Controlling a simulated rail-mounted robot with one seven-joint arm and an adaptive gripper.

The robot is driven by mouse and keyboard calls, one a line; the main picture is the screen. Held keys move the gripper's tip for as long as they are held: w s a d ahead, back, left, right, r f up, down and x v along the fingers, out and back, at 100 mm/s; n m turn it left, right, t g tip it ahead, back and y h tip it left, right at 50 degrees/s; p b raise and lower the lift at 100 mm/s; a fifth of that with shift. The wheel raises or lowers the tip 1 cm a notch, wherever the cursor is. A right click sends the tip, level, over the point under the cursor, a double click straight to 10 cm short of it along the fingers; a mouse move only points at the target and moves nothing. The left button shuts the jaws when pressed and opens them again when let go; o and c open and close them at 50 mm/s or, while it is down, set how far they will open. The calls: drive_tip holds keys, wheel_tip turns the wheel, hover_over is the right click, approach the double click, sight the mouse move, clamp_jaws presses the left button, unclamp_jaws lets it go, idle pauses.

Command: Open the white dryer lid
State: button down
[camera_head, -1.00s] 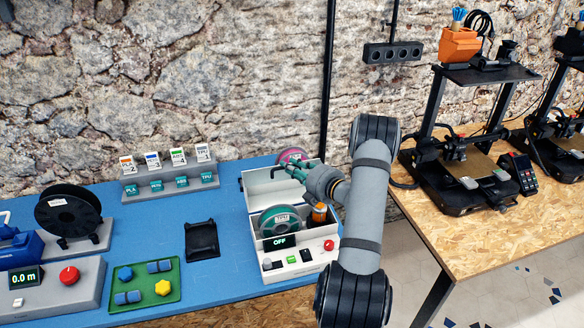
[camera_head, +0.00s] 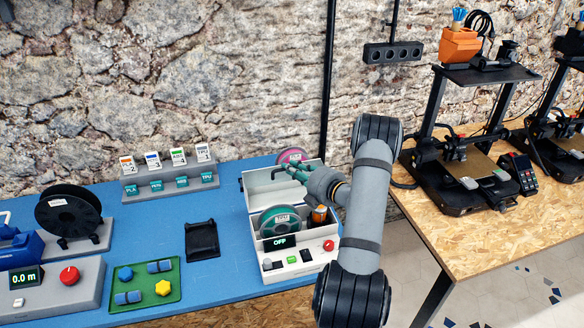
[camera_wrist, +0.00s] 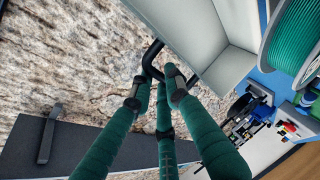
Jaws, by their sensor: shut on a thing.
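The white dryer (camera_head: 329,254) stands on the blue table, with a teal spool (camera_head: 279,220) inside. Its white lid (camera_head: 262,182) is raised at the back, so the inside is exposed. My gripper (camera_head: 291,170) is at the top of the raised lid, reaching over the dryer's right side. In the wrist view, the green fingers of my gripper (camera_wrist: 158,82) are closed at the black lid handle (camera_wrist: 151,57), beside the lid (camera_wrist: 205,50). The fingers and arm partly hide the lid's right side and the dryer's right interior.
A pink spool (camera_head: 291,155) is behind the lid, near a black post. Label stands (camera_head: 170,183), a black holder (camera_head: 202,240) and a green tray (camera_head: 173,291) lie left of the dryer. Printers (camera_head: 455,180) stand on the right table. A stone wall rises behind.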

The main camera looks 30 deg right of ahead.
drive_tip(key=shift+s+a+f, duration=0.1)
drive_tip(key=shift+s, duration=0.5)
drive_tip(key=shift+s+a+f, duration=0.1)
drive_tip(key=shift+s, duration=0.5)
drive_tip(key=c, duration=1.9)
unclamp_jaws()
drive_tip(key=shift+c, duration=0.2)
drive_tip(key=v, duration=1.2)
drive_tip(key=shift+d, duration=0.15)
